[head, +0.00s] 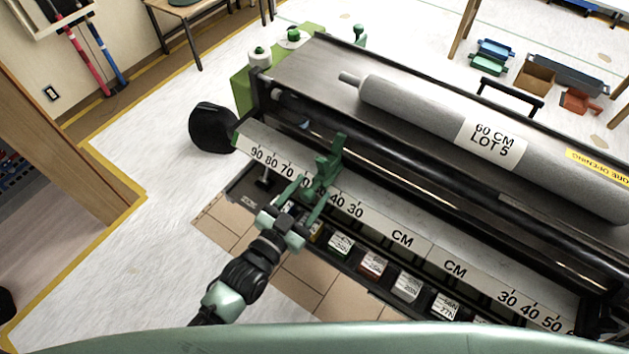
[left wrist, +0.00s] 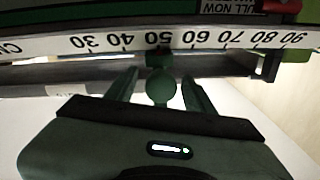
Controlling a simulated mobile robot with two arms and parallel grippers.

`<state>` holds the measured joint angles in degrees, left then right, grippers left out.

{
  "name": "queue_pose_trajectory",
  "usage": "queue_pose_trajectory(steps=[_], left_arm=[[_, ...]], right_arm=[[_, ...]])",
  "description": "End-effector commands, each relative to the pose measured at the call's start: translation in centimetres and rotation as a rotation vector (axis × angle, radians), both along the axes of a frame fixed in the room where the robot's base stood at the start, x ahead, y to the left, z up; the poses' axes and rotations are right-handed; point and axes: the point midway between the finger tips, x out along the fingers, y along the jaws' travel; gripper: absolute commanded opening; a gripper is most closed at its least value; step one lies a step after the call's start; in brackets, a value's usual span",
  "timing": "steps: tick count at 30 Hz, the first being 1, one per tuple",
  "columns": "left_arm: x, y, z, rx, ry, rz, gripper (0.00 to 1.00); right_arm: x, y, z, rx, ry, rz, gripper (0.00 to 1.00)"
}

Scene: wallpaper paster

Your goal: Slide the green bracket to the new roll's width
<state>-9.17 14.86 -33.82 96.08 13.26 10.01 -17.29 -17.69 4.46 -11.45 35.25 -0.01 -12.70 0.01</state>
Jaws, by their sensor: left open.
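The green bracket (head: 328,168) stands on the white centimetre scale (head: 402,238) along the machine's front and hides the marks between 70 and 40 in the head view. In the left wrist view its round green knob (left wrist: 161,90) lines up with about the 50 mark. My left gripper (head: 303,203) is open at the bracket's front. Its two fingers (left wrist: 160,76) stand on either side of the knob, with gaps visible. The grey roll (head: 425,108), labelled "60 CM LOT 5", lies on top of the machine. My right gripper is not in view.
Several small labelled blocks (head: 375,264) sit in a tray below the scale. A black rounded object (head: 212,127) is at the machine's left end. A second scale part (head: 480,280) runs to the right. Bins and a toolbox (head: 565,75) lie on the floor behind.

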Motion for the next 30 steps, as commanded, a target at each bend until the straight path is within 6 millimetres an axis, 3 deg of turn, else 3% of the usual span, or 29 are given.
queue_pose_trajectory(steps=[6,15,17,21,26,30], left_arm=[[1.9,-1.2,0.0,0.001,0.002,0.0,0.53],[2.1,-1.4,-0.1,0.001,0.002,0.0,0.53],[2.1,-1.4,-0.1,0.001,0.002,0.0,0.39],[2.2,-1.4,-0.1,0.002,0.001,0.001,0.0],[2.2,-1.3,-0.1,0.002,0.001,0.001,0.0],[3.1,0.0,-0.2,0.007,-0.004,0.002,0.0]], right_arm=[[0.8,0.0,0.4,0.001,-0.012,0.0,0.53],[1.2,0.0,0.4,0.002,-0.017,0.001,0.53],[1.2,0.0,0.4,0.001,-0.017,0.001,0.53],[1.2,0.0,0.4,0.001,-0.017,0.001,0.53],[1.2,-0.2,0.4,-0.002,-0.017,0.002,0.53],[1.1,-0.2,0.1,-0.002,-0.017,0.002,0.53]])
